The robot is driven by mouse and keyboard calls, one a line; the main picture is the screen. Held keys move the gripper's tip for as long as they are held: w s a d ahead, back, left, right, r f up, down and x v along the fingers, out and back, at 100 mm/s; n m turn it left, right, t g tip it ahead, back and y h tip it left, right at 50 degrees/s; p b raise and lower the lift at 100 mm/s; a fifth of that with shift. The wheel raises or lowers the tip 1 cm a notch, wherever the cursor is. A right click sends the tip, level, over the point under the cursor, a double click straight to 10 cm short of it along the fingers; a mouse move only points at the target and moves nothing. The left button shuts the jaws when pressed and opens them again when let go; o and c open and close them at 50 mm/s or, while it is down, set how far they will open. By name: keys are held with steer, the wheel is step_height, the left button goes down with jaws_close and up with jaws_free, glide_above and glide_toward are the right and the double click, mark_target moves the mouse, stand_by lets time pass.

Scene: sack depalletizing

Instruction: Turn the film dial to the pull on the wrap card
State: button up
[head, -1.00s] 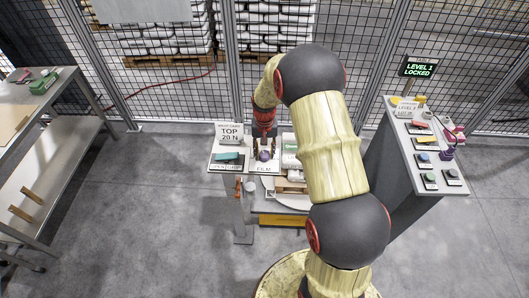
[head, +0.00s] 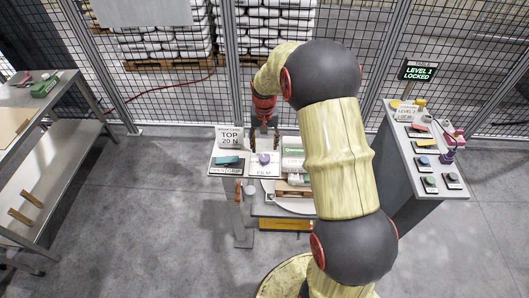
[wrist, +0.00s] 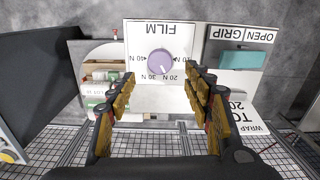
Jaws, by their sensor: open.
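The purple round film dial (head: 264,158) sits on a white FILM panel (head: 263,170). In the wrist view the dial (wrist: 160,61) appears upside down, with newton marks around it. Its pale pointer line points toward the 20 N and 30 N side, seemingly nearer 20 N; the exact setting is hard to read. The wrap card (head: 230,137) reads TOP 20 N and stands left of the dial in the head view. It is partly cut off in the wrist view (wrist: 238,112). My gripper (head: 264,142) is open and empty, apart from the dial, with its fingers on either side in the wrist view (wrist: 157,77).
A teal block (head: 229,161) lies on the OPEN GRIP panel left of the dial. A small model pallet with white sacks (head: 292,160) stands right. A side stand (head: 405,155) holds several coloured controls, below a LEVEL 1 LOCKED sign (head: 424,72). Mesh fencing is behind.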

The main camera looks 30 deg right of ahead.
steer(key=shift+r, duration=2.35)
steer(key=s+a+r+n+t+b, duration=0.1)
steer(key=s+a+n+t+b, duration=0.1)
steer(key=s+a+b, duration=0.3)
steer(key=s+a+n+t+b, duration=0.1)
steer(key=s+a+b, duration=0.5)
steer(key=s, duration=0.7)
steer(key=s+a+r+n+t+b, duration=0.1)
steer(key=s+a+n+t+b, duration=0.1)
steer(key=s+a+b, duration=0.4)
steer(key=s+n, duration=0.1)
steer(key=s, duration=0.2)
steer(key=shift+s+r+t+b, duration=0.15)
steer(key=shift+r+t+b, duration=0.15)
steer(key=shift+r, duration=0.05)
